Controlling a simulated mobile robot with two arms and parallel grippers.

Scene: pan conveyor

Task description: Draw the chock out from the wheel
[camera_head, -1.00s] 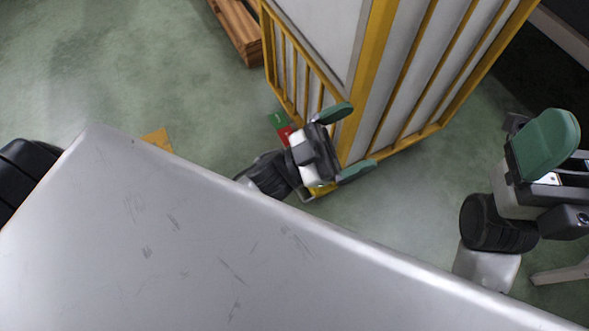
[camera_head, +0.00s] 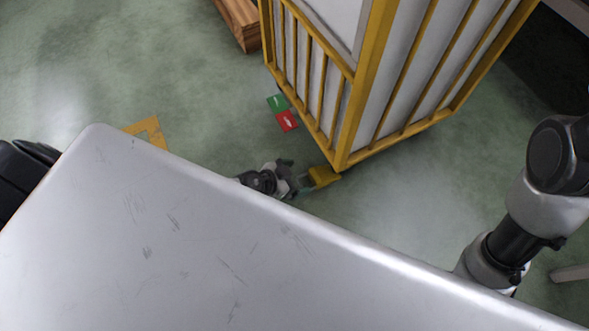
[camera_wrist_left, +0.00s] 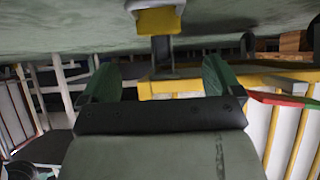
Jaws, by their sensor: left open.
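The yellow chock (camera_head: 323,176) lies on the floor at the near lower corner of the yellow-framed cart (camera_head: 345,140). My left gripper (camera_head: 300,180) is low, just left of the chock, past the edge of the grey surface. In the left wrist view, which shows the floor at the top, the chock (camera_wrist_left: 158,20) is beyond the open green fingers of my left gripper (camera_wrist_left: 161,82). The gap between the fingers is empty. A dark post-like part (camera_wrist_left: 162,55), perhaps the wheel, shows behind the chock. In the head view the wheel is hidden. My right gripper is out of view.
A large grey surface (camera_head: 180,240) fills the foreground and hides part of my left arm. Green (camera_head: 277,102) and red (camera_head: 287,121) floor patches lie left of the cart. A wooden stack (camera_head: 240,22) stands at the back.

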